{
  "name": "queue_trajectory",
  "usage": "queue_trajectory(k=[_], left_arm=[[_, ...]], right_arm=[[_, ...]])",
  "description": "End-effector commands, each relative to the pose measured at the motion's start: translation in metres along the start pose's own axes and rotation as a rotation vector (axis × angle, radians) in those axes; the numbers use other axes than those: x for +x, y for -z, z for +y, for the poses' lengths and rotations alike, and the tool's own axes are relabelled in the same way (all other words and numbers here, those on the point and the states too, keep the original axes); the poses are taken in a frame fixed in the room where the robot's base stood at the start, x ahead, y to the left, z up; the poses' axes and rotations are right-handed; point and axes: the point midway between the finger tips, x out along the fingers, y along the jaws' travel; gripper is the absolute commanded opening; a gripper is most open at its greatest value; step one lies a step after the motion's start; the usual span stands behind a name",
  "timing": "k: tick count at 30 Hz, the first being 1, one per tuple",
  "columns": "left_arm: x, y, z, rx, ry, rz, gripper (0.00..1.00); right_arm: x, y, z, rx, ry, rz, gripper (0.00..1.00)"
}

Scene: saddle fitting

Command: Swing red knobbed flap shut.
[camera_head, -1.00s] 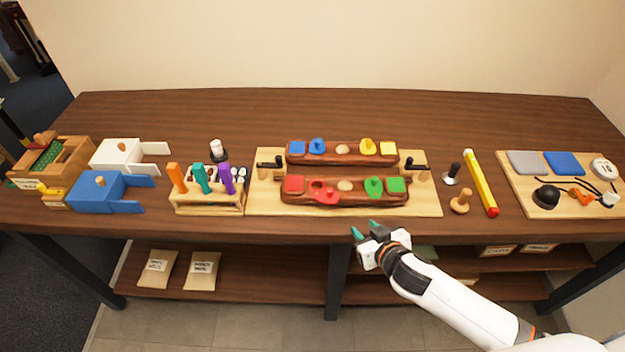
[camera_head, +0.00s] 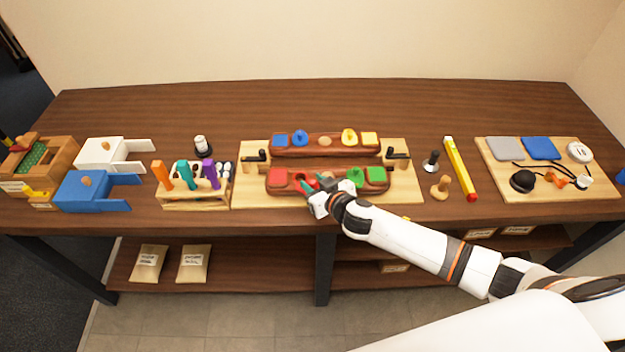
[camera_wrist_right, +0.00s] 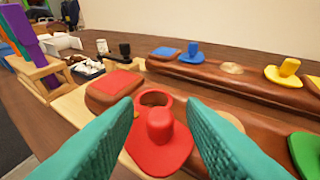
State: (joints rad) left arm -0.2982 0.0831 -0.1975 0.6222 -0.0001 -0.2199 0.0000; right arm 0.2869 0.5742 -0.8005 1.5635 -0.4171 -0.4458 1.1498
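The red knobbed flap (camera_wrist_right: 158,146) lies swung out toward the front edge of the front wooden bar (camera_wrist_right: 118,91), and a round red-rimmed hole (camera_wrist_right: 154,98) shows open behind its knob. In the head view the red flap (camera_head: 309,186) is partly hidden by my right gripper (camera_head: 307,187). In the right wrist view the right gripper (camera_wrist_right: 165,115) is open, its two teal fingers on either side of the red knob with gaps to it. I cannot tell whether a finger touches the flap plate. My left gripper is not in view.
A green knobbed flap (camera_head: 355,176) sits further right on the same bar. The rear bar (camera_head: 325,152) carries blue (camera_head: 300,138) and yellow (camera_head: 349,136) knobbed flaps. Black-handled clamps (camera_head: 255,157) stand at both ends of the board. A tool rack (camera_head: 195,195) stands to the left.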

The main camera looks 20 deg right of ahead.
Motion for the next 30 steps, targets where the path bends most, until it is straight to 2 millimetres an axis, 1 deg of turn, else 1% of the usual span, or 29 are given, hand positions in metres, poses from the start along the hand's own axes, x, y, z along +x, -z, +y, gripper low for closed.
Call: queue_trajectory(k=[1, 6, 14, 18, 21, 30], left_arm=[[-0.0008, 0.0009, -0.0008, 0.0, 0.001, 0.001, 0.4], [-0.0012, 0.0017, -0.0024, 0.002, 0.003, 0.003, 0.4], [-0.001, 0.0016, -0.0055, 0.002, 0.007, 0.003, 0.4], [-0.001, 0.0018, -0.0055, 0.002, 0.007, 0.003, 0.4], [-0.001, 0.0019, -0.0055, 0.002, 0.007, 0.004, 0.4], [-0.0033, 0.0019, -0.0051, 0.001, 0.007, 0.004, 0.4]], right_arm=[[0.0045, -0.0008, 0.0001, 0.0, 0.0, 0.0, 0.37], [0.0115, -0.0005, 0.0003, 0.0, -0.001, 0.0, 0.37], [0.0119, -0.0002, 0.0003, 0.0, -0.001, 0.0, 0.37], [0.0118, -0.0001, 0.0002, 0.0, -0.001, 0.0, 0.14], [0.0117, -0.0001, 0.0002, 0.0, -0.001, 0.0, 0.0], [0.0124, -0.0005, -0.0008, -0.014, -0.029, 0.003, 0.0]])
